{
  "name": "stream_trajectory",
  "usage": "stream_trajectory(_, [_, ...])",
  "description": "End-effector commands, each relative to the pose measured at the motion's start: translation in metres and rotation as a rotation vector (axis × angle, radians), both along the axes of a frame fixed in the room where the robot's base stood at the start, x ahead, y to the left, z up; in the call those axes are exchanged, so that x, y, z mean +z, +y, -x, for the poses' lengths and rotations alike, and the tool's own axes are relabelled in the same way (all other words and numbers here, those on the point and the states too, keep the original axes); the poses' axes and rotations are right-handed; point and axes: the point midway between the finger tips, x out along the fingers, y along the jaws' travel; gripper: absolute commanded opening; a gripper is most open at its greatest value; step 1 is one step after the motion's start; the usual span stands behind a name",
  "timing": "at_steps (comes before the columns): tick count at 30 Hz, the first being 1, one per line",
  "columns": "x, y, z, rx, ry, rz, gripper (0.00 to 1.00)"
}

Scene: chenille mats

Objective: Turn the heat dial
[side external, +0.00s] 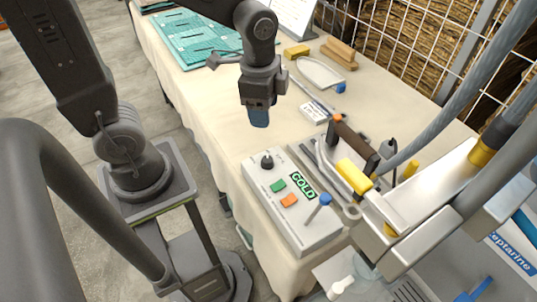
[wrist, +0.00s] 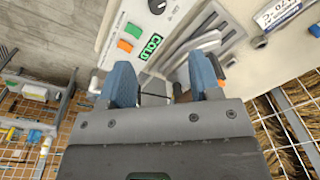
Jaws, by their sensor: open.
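A white control box (side external: 300,231) lies on the cream-covered table. A black round dial (side external: 267,161) with a pointer stands at its far end; it also shows at the top edge of the wrist view (wrist: 157,6). The box has a green button (side external: 278,186), an orange button (side external: 289,200), a display (side external: 303,185) reading COLD in green and a blue-topped lever (side external: 325,199). My gripper (side external: 259,119) points down above the table, higher than the dial and apart from it. In the wrist view its blue-grey fingers (wrist: 163,80) are spread with nothing held between them.
A brown-handled iron-like tool (side external: 351,150) and a wrench (side external: 335,185) lie right of the box. A white label card (side external: 315,112) is behind them. A machine (side external: 430,190) with thick hoses crowds the right.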

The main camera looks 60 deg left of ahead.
Motion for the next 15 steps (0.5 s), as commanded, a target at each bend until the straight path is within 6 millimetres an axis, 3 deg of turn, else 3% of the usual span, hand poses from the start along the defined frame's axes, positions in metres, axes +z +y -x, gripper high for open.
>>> stream_trajectory(3, [-0.014,-0.002,-0.005,-0.091,0.050,-0.005,0.57])
stream_trajectory(10, [-0.032,-0.003,-0.006,-0.124,0.066,-0.007,0.57])
stream_trajectory(15, [-0.063,-0.002,-0.005,-0.122,0.070,-0.008,0.57])
